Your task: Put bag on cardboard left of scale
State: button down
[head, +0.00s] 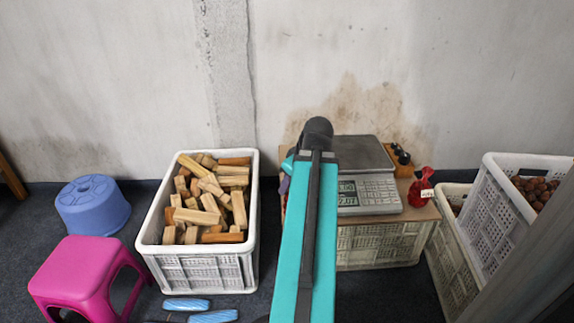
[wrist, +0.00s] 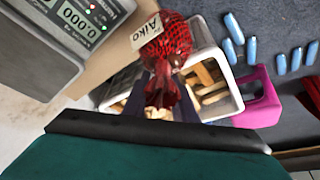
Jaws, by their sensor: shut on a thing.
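In the wrist view, a red mesh bag (wrist: 170,43) with a white "Aiko" label is gripped at its gathered neck by my gripper (wrist: 160,98). The bag is beside the scale (wrist: 42,42), at the edge of the tan cardboard (wrist: 100,72); I cannot tell whether it touches the cardboard. In the head view the scale (head: 368,190) stands on the cardboard (head: 418,214), on top of a crate. Another red bag (head: 421,190) stands on the cardboard right of the scale.
A white crate of wood blocks (head: 145,235) stands left of the scale's crate (head: 385,245). A blue basin-like stool (head: 92,205) and pink stool (head: 82,270) are farther left. A crate of chestnuts (head: 495,200) is at right.

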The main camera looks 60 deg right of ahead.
jog(key=shift+w+d+r+p, duration=0.15)
jog(key=shift+w+d+p, duration=0.2)
jog(key=shift+p, duration=2.35)
jog(key=p, duration=0.5)
jog(key=shift+d+p, duration=0.15)
jog(key=shift+p, duration=0.15)
jog(key=w+d+f+b, duration=0.1)
jog(key=w+d+b, duration=0.2)
jog(key=w+d, duration=0.4)
jog(key=shift+d+f+b, duration=0.35)
jog(key=shift+d+b, duration=0.05)
jog(key=shift+d, duration=1.25)
jog(key=shift+w+d+f+b, duration=0.2)
jog(key=shift+f+b, duration=0.4)
jog(key=shift+f, duration=0.3)
jog(key=shift+w+d+f+b, duration=0.1)
jog(key=shift+d+f+b, duration=0.1)
jog(key=shift+f+b, duration=0.55)
jog(key=shift+f, duration=0.25)
